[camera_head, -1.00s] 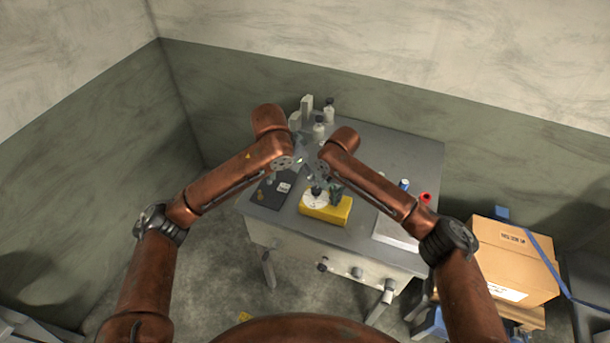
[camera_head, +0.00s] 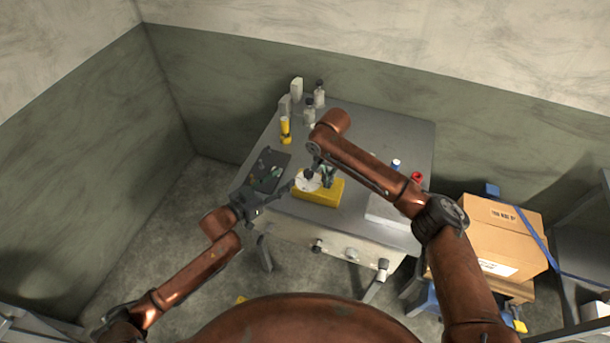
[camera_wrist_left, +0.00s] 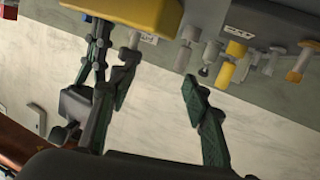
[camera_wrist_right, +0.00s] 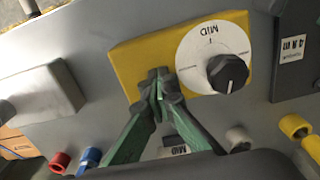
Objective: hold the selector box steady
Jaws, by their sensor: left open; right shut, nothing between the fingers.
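The selector box is a yellow block (camera_head: 322,193) on the grey table, with a white dial and a black knob (camera_wrist_right: 227,72). The dial bears the word MID. My right gripper (camera_wrist_right: 158,85) is shut and empty, its fingertips together over the edge of the box, beside the dial; I cannot tell whether they touch it. My left gripper (camera_head: 284,190) is open and empty, just left of the box and apart from it. In the left wrist view its fingers (camera_wrist_left: 155,90) stand wide apart, and part of the yellow box (camera_wrist_left: 150,14) shows at the top.
A dark panel (camera_head: 268,160) lies left of the box. A yellow cylinder (camera_head: 285,130) and several bottles stand at the back left. A pale flat box (camera_head: 385,210), a red ring (camera_head: 417,177) and a blue-and-white item are to the right. A cardboard box (camera_head: 490,225) stands beside the table.

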